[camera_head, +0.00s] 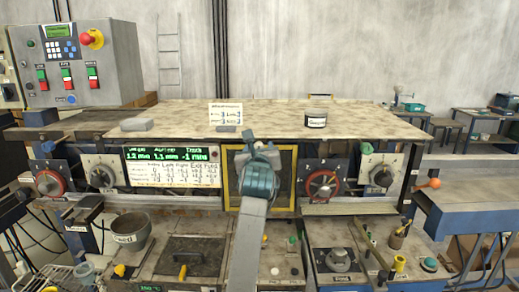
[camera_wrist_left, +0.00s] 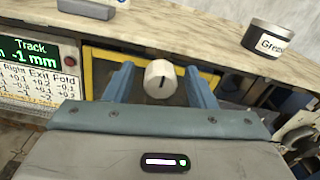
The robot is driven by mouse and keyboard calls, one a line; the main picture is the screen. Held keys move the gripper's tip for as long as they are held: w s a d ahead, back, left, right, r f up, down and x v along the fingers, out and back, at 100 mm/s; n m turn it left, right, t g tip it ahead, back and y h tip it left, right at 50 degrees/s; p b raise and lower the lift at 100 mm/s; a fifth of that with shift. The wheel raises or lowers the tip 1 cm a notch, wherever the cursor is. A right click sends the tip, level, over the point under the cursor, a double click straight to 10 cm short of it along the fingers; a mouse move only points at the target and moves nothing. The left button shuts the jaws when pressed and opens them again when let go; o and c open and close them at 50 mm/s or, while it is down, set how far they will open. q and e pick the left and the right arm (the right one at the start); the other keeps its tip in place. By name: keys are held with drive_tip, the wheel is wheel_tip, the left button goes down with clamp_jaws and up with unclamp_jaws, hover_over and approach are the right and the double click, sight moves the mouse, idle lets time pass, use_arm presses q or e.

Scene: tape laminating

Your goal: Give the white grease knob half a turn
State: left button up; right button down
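The white grease knob (camera_wrist_left: 160,82) shows in the left wrist view as a faceted white knob with a short dark mark, nearly upright in the picture. My left gripper (camera_wrist_left: 160,88) is open, with one blue finger on each side of the knob and a visible gap on both sides. In the head view my left gripper (camera_head: 259,156) is in front of the yellow-framed panel (camera_head: 291,180) and largely hides the knob there. My right gripper is in neither view.
A dark jar labelled Grease (camera_wrist_left: 272,43) stands on the bench top (camera_head: 270,112); the head view shows this jar (camera_head: 316,119) too. A green display (camera_head: 172,154) is left of the frame. A red handwheel (camera_head: 322,186) and another knob (camera_head: 381,177) are to its right.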

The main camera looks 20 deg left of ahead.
use_arm(q)
drive_tip(key=c, duration=0.7)
drive_tip(key=shift+c, duration=1)
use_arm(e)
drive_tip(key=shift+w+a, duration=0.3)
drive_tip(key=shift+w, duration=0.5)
use_arm(q)
drive_tip(key=shift+m, duration=0.3)
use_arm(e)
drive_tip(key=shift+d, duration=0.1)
